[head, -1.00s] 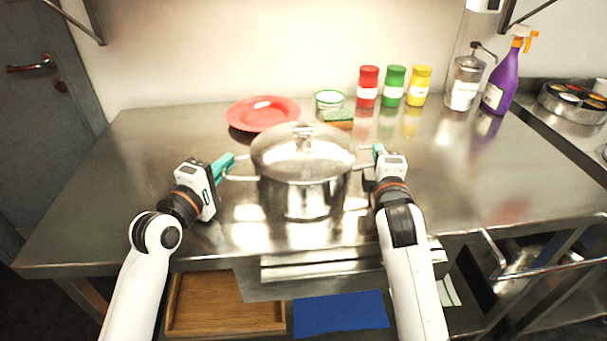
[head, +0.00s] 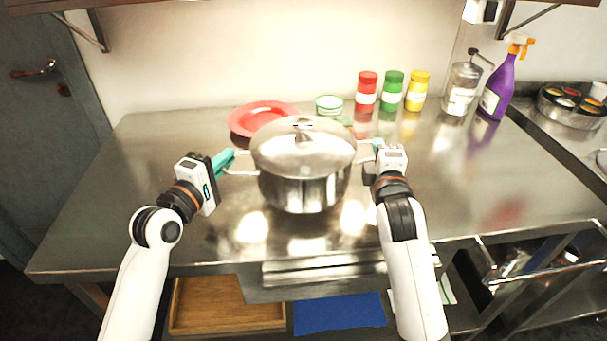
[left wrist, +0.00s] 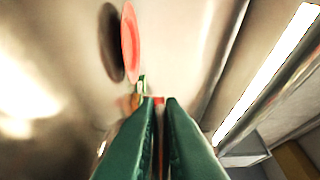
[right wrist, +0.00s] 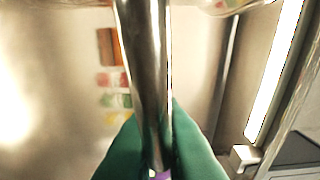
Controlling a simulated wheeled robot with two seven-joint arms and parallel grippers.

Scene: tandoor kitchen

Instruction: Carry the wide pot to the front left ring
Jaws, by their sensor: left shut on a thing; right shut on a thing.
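The wide pot (head: 303,190) is shiny steel with a domed lid (head: 302,150) and a thin loop handle on each side. It is upright over the middle of the steel counter and appears raised slightly above it. My left gripper (head: 228,164) is shut on its left handle (head: 240,173). My right gripper (head: 377,150) is shut on its right handle (head: 366,150). In the right wrist view, a steel bar (right wrist: 146,75) runs between the green fingers (right wrist: 155,140). In the left wrist view, the green fingers (left wrist: 163,115) are close together. No stove ring is clearly visible.
Behind the pot are a red plate (head: 245,120), a small green-rimmed bowl (head: 329,104) and a partly hidden sponge. Red, green and yellow jars (head: 391,92), a dispenser (head: 462,88) and a purple spray bottle (head: 497,88) stand back right. The counter (head: 480,185) is clear at right.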

